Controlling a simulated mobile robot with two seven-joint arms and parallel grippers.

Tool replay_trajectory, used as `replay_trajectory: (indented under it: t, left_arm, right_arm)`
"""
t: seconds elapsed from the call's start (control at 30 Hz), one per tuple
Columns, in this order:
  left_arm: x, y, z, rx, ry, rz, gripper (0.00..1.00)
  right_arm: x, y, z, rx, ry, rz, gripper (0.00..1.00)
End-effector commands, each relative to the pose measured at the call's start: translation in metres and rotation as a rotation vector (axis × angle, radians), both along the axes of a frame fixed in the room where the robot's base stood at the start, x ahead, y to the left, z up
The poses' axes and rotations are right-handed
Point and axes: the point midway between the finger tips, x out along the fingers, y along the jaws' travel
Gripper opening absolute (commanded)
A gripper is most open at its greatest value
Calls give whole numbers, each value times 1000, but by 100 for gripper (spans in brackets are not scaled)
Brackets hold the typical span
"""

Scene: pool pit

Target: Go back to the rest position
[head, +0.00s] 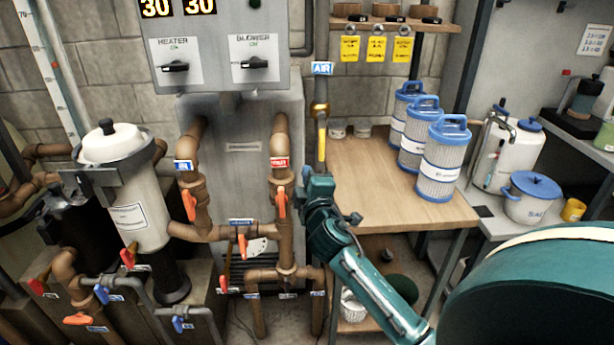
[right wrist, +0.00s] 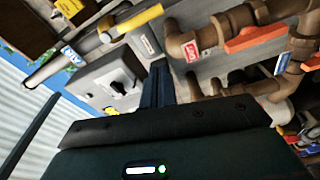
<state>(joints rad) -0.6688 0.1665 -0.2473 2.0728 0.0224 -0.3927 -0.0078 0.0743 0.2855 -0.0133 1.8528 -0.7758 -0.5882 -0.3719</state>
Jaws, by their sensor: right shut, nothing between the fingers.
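My right gripper (head: 312,172) reaches up in front of the pipes, just below the yellow handle (head: 322,140) of the vertical air pipe. Its fingers (right wrist: 158,84) are together and empty in the right wrist view. The yellow handle also shows in the right wrist view (right wrist: 132,21), apart from the fingers. My teal right arm comes in from the lower right of the head view. My left gripper is not in view.
A wooden bench (head: 370,185) with several blue-capped filter cartridges (head: 440,165) stands right of the gripper. Copper pipes with an orange valve handle (head: 281,202) are close on its left. The control box (head: 222,50) with heater and blower knobs hangs above left.

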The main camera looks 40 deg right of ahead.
Motion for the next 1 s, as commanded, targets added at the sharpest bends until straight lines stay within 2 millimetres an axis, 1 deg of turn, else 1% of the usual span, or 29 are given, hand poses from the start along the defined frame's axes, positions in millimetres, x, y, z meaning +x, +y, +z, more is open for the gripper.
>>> replay_trajectory:
  t: [0.23, 0.3, 0.37, 0.47, 0.5, 0.57, 0.6, 0.67, 0.7, 0.77, 0.8, 0.83, 0.9, 1.0]
  left_arm:
    - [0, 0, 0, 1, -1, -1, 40]
    - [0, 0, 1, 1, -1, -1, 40]
    - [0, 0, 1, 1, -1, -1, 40]
    - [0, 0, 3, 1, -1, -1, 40]
    - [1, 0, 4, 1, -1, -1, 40]
    - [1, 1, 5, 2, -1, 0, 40]
    - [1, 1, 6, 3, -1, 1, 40]
    - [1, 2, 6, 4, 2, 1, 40]
    - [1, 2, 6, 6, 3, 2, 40]
    - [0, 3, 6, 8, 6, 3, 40]
    - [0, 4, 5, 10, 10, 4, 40]
    - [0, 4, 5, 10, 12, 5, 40]
    - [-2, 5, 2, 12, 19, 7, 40]
    - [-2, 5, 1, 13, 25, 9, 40]
  right_arm:
    - [0, 0, 0, 1, 0, 0, 0]
    - [-1, 3, -4, 12, 6, 8, 0]
    - [-5, 9, -15, 42, 21, 26, 0]
    - [-21, 32, -51, 158, 70, 87, 0]
    - [-32, 46, -71, 229, 99, 119, 0]
    - [-53, 69, -101, 355, 147, 166, 0]
    - [-69, 87, -122, 451, 181, 194, 0]
    - [-97, 112, -149, 600, 232, 226, 0]
    - [-116, 129, -164, 699, 265, 240, 0]
    - [-146, 153, -183, 849, 311, 251, 0]
    - [-165, 167, -193, 942, 339, 251, 0]
    - [-178, 177, -200, 1009, 357, 249, 0]
    - [-206, 196, -210, 1145, 393, 236, 0]
    - [-234, 216, -217, 1291, 427, 212, 0]
